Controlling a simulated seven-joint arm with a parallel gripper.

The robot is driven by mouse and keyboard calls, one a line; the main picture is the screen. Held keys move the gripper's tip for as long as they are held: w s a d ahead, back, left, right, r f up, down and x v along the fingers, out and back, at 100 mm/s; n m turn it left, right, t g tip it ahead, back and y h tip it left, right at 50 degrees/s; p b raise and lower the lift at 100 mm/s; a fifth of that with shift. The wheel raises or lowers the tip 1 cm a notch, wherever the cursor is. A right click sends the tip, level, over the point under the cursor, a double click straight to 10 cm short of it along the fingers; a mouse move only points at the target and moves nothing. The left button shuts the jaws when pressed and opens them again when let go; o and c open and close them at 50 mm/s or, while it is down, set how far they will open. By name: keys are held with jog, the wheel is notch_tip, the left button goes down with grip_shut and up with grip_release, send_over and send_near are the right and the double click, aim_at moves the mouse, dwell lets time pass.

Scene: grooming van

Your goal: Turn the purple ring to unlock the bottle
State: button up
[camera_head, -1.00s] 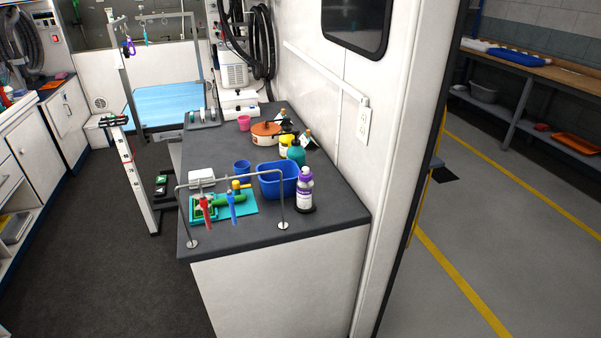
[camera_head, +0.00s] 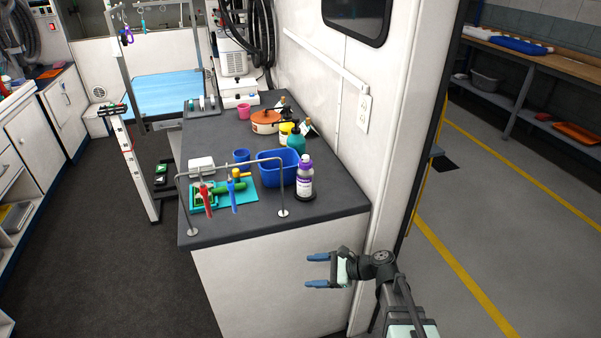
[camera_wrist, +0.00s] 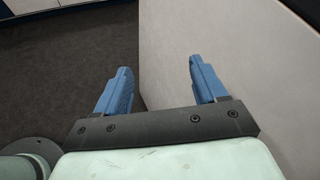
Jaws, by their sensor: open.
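The bottle (camera_head: 305,182) stands upright on the dark counter near its front right corner. It has a white body with a purple label, and a purple ring and cap (camera_head: 305,160) at its top. Its base sits on a dark round piece. My gripper (camera_head: 311,271) is in front of the counter's white end panel, below the countertop and below the bottle, well apart from it. Its two blue fingers are open and empty. In the wrist view the open fingers (camera_wrist: 160,88) face the panel and the dark floor; the bottle is not in that view.
A grey metal rail (camera_head: 232,166) arches over the counter's front, just left of the bottle, with red and blue tools on it. A blue bin (camera_head: 277,172) and a teal bottle (camera_head: 296,139) stand behind. The van wall (camera_head: 385,130) rises on the right.

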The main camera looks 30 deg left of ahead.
jog(key=a+r+m+g+y, duration=0.1)
jog(key=a+r+y, duration=0.1)
jog(key=a+r, duration=0.55)
jog(key=m+t+y, duration=0.3)
jog(key=m+t, duration=0.5)
send_near(301, 160)
jog(key=a, duration=0.3)
jog(key=w+a, duration=0.1)
jog(key=a, duration=0.2)
jog(key=w+a, duration=0.1)
jog(key=a, duration=0.3)
jog(key=shift+w+a, duration=0.1)
jog(key=shift+w, duration=0.05)
jog(key=shift+c, duration=0.2)
jog(key=c, duration=0.9)
